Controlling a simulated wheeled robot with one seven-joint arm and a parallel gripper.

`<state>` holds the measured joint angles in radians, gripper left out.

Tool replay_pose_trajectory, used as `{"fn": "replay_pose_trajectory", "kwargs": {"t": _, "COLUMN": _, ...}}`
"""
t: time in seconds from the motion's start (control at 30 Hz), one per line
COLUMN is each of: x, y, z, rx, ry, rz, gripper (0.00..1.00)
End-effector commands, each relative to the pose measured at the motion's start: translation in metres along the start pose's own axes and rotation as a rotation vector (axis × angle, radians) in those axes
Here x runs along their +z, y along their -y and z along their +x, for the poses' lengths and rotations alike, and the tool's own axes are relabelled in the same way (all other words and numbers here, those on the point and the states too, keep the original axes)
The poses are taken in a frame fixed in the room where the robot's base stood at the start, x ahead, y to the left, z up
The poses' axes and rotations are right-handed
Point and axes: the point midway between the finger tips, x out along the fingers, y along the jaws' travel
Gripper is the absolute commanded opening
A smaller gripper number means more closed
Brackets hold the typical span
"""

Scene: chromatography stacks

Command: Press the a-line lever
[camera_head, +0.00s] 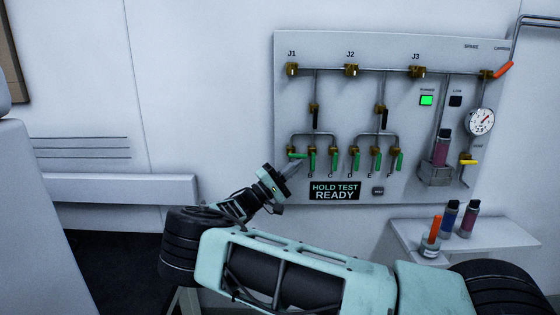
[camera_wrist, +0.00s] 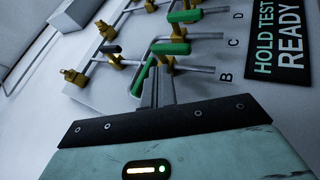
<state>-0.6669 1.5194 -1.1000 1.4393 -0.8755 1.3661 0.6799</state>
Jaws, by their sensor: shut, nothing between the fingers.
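The wall panel has a bottom row of green valve levers. The leftmost lever, which I take for the a-line lever (camera_head: 296,155), lies crosswise, while the others hang straight down. In the wrist view a green lever (camera_wrist: 142,79) stands at an angle to the others, just left of my fingertips. Labels B, C and D show there; no A label is visible. My gripper (camera_head: 293,166) is shut and empty, just below the leftmost lever. In the wrist view the fingers (camera_wrist: 157,84) reach up close beside it. I cannot tell whether they touch it.
Neighbouring green levers (camera_head: 312,160) stand close to the right. A sign reading HOLD TEST READY (camera_head: 335,191) sits below them. A green lamp (camera_head: 426,100) is lit near a gauge (camera_head: 480,121). A shelf (camera_head: 492,233) with several vials stands lower right.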

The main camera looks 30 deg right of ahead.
Motion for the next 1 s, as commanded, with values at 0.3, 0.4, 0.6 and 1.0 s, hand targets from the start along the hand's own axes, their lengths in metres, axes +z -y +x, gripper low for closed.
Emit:
{"fn": "replay_pose_trajectory", "kwargs": {"t": 0.3, "x": -0.001, "y": 0.015, "z": -0.005, "rx": 0.0, "ry": 0.002, "rz": -0.001, "gripper": 0.0}}
{"fn": "replay_pose_trajectory", "kwargs": {"t": 0.4, "x": -0.002, "y": 0.032, "z": -0.01, "rx": 0.0, "ry": 0.003, "rz": -0.003, "gripper": 0.0}}
{"fn": "replay_pose_trajectory", "kwargs": {"t": 0.6, "x": -0.004, "y": 0.04, "z": -0.041, "rx": 0.0, "ry": -0.001, "rz": 0.002, "gripper": 0.0}}
{"fn": "replay_pose_trajectory", "kwargs": {"t": 1.0, "x": -0.005, "y": 0.034, "z": -0.105, "rx": 0.0, "ry": 0.002, "rz": -0.001, "gripper": 0.0}}
